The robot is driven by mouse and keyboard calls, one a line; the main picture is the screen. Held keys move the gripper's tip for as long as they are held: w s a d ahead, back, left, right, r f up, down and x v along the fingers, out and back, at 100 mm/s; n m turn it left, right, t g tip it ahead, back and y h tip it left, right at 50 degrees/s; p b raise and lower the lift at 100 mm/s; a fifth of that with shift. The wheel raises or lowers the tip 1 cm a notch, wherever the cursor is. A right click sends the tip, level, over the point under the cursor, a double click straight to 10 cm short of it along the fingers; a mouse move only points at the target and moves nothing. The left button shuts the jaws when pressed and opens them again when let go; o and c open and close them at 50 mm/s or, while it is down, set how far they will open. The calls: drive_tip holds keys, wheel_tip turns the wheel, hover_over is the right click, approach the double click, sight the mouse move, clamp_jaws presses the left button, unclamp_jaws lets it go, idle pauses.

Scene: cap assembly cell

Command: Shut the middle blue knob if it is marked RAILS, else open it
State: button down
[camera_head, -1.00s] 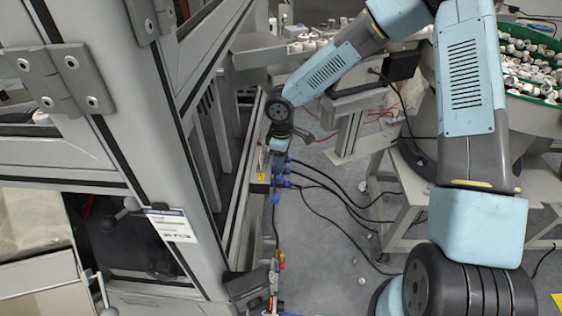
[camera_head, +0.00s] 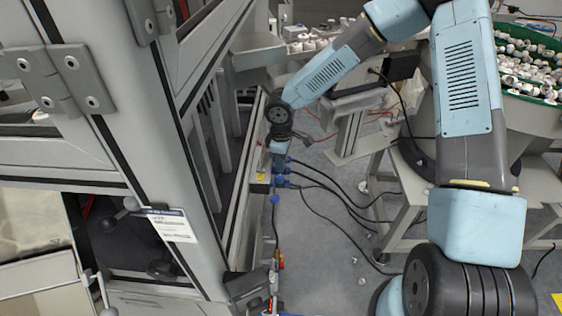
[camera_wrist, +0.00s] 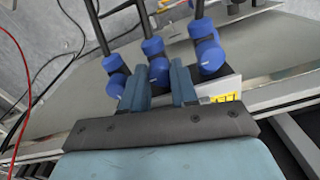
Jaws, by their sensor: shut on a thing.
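Three blue knobs show side by side in the wrist view, with dark hoses running away above them. The middle blue knob (camera_wrist: 158,71) sits between the fingers of my gripper (camera_wrist: 162,84), which is shut on it. The left blue knob (camera_wrist: 115,84) is just outside the left finger, and the right blue knob (camera_wrist: 209,54) is beyond the right finger. A yellow label (camera_wrist: 226,98) is partly hidden by my gripper; its marking cannot be read. In the head view, small blue knobs (camera_head: 281,182) show just below my gripper.
A grey machine frame (camera_head: 190,190) stands close on the left of my gripper. Black hoses (camera_head: 330,190) run right from the knobs across the floor. A bowl of white caps (camera_head: 530,75) is at the upper right. Open floor (camera_head: 335,260) lies below the hoses.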

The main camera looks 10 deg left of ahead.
drive_tip(key=shift+r+n, duration=0.1)
drive_tip(key=shift+n, duration=0.3)
drive_tip(key=n, duration=0.4)
drive_tip(key=shift+w, duration=0.1)
drive_tip(key=n, duration=0.4)
drive_tip(key=shift+n, duration=0.3)
drive_tip(key=n, duration=0.4)
drive_tip(key=shift+w, duration=0.1)
drive_tip(key=shift+n, duration=2.2)
drive_tip(key=c, duration=1.2)
unclamp_jaws()
drive_tip(key=shift+c, duration=0.2)
drive_tip(key=o, duration=0.4)
